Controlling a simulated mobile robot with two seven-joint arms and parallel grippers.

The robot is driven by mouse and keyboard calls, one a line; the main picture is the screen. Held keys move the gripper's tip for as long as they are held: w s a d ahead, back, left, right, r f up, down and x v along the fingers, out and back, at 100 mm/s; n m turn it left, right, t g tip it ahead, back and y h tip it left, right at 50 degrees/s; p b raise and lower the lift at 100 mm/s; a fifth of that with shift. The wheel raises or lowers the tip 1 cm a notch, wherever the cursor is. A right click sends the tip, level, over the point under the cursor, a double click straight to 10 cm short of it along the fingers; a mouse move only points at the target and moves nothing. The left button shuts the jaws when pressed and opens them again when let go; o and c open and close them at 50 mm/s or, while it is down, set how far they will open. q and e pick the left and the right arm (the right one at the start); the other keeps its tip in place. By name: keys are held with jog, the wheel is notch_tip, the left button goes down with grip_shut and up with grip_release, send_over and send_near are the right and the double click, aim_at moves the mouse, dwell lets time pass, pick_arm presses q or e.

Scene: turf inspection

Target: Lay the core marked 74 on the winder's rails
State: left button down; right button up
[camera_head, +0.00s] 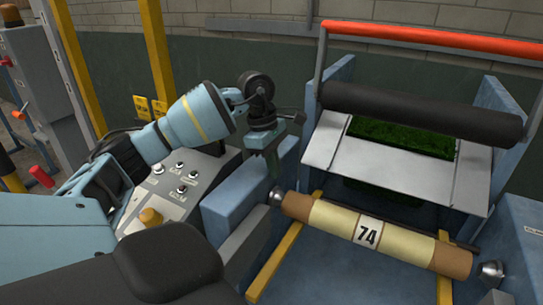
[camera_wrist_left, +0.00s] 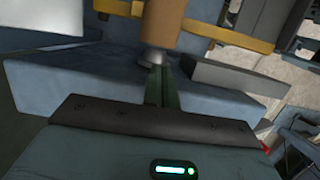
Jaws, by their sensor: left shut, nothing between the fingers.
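The core marked 74 (camera_head: 405,245) is a brown tube with a cream wrap and a white label. It lies across the two yellow rails, the left rail (camera_head: 270,265) and the right rail (camera_head: 444,287), and appears to rest on them. A metal chuck sits at each end, the left one (camera_head: 277,196) and the right one (camera_head: 491,270). My left gripper (camera_head: 274,170) is shut and empty, fingers pointing down by the core's left end. In the left wrist view its fingers (camera_wrist_left: 161,88) are together, just short of the chuck (camera_wrist_left: 152,58) and the core (camera_wrist_left: 170,28).
A black roller (camera_head: 420,110) under a red bar (camera_head: 430,40) spans the winder behind the core, above a metal plate with green turf (camera_head: 400,137). A blue side wall (camera_head: 235,205) stands beside the left rail. A control panel (camera_head: 178,180) is at left.

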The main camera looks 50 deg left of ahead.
aim_at(289, 195)
pick_arm(q)
jog(key=shift+x, duration=2.6)
pick_arm(e)
jog(key=shift+w+r, duration=0.4)
jog(key=shift+w, duration=0.05)
pick_arm(q)
jog(key=shift+d, duration=0.1)
jog(key=shift+w+d, duration=0.2)
jog(key=shift+d, duration=0.3)
jog(key=shift+w+d, duration=0.15)
jog(key=shift+d, duration=0.35)
jog(key=shift+r, duration=0.15)
